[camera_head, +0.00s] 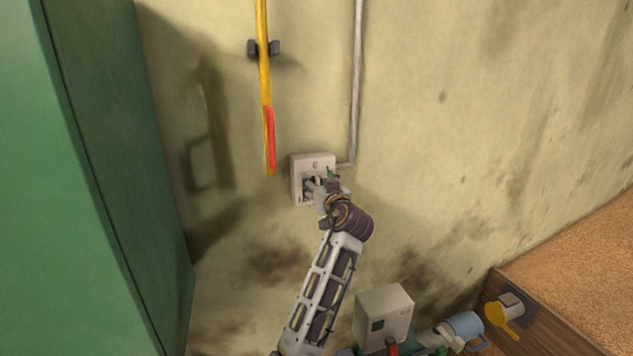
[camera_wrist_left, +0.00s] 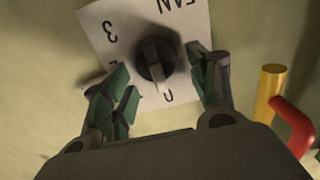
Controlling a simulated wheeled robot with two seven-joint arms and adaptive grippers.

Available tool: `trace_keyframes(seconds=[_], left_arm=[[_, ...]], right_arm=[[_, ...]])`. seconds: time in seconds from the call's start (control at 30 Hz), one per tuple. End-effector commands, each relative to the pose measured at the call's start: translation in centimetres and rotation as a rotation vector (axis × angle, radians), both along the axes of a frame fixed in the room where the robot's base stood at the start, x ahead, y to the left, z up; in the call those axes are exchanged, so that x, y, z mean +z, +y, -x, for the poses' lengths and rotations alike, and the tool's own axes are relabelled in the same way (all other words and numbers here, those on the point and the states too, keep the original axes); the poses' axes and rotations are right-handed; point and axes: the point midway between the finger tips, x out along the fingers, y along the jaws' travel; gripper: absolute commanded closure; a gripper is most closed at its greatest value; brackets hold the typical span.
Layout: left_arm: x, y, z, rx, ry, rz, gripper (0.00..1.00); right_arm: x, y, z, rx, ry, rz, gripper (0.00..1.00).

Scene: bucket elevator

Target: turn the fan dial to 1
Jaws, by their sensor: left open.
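The fan dial box (camera_head: 301,162) is a pale square plate on the wall in the head view, at the end of a grey conduit. In the left wrist view the plate (camera_wrist_left: 105,14) looks turned over, with "FAN" and "3" legible. The round dark dial (camera_wrist_left: 150,56) has a lighter ridge whose end points down toward a round mark at the lower edge. Other marks are partly hidden by my fingers. My left gripper (camera_wrist_left: 160,80) is open, one green-padded finger on each side of the dial; contact cannot be told. In the head view my left gripper (camera_head: 321,187) covers the dial.
A yellow rod with a red part (camera_head: 270,140) hangs left of the box; it also shows in the wrist view (camera_wrist_left: 268,90). A green cabinet (camera_head: 90,180) stands at left. A grey box (camera_head: 384,315), blue mug (camera_head: 463,328) and yellow-handled item (camera_head: 500,318) are lower right.

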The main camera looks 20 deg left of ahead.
Motion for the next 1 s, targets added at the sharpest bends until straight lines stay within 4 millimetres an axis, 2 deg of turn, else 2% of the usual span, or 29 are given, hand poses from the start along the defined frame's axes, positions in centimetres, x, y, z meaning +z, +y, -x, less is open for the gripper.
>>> trace_keyframes(seconds=[0.27,0.6,1.0], left_arm=[[-0.02,-0.02,0.01,0.0,0.001,0.001,0.42],[-0.02,0.0,0.0,0.0,0.001,0.001,0.85],[0.03,-0.1,-0.05,0.0,0.029,-0.043,0.85]], right_arm=[[-0.01,-0.38,0.05,0.001,0.001,0.004,0.63],[-0.01,-0.9,0.1,0.002,0.001,0.01,0.63],[0.15,-0.76,0.15,0.002,0.002,0.008,0.63]])
